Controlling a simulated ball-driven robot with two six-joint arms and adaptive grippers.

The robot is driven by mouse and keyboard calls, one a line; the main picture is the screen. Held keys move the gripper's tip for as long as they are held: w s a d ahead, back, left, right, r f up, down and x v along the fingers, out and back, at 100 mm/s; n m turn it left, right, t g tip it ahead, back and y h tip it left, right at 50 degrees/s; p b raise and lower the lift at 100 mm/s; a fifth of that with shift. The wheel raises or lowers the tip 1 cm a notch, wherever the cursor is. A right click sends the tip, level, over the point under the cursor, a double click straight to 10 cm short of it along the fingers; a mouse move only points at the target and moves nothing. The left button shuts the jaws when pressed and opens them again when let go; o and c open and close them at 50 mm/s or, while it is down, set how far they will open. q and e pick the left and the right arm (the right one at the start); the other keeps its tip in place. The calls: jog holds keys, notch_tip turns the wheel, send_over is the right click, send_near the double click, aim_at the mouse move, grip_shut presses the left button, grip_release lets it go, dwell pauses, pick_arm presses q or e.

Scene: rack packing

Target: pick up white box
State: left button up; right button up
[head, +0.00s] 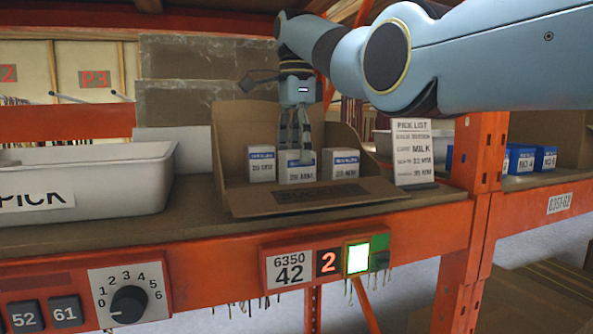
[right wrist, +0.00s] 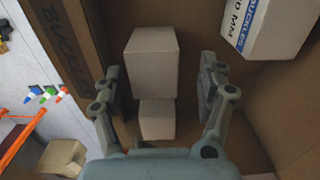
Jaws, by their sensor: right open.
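Three white boxes with blue labels stand in a row in an open-fronted cardboard bin (head: 230,150) in the head view: a left one (head: 262,166), a middle one (head: 300,174) and a right one (head: 344,165). My right gripper (head: 299,154) points down at the middle box, its fingers overlapping the box's top. In the right wrist view its fingers (right wrist: 162,78) are spread, with a plain white box (right wrist: 152,52) and a smaller white face (right wrist: 157,120) showing between them. A labelled box (right wrist: 265,25) lies outside the right finger. Contact cannot be told. My left gripper is out of view.
A white tub (head: 85,185) stands left of the bin. A pick list card (head: 412,155) stands to its right. Blue boxes (head: 522,160) sit beyond the orange post (head: 482,165). A lit button panel (head: 357,258) is on the shelf edge below.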

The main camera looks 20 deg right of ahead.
aim_at(297, 172)
jog(key=f, duration=0.1)
jog(key=f+p, duration=0.2)
jog(key=f, duration=0.1)
jog(key=shift+s+f, duration=0.1)
jog(key=shift+s, duration=0.25)
jog(key=shift+f, duration=0.4)
jog(key=c, duration=1.4)
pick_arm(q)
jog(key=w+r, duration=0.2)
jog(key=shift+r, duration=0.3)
pick_arm(e)
jog(key=shift+w+r, duration=0.1)
jog(key=shift+r, duration=0.1)
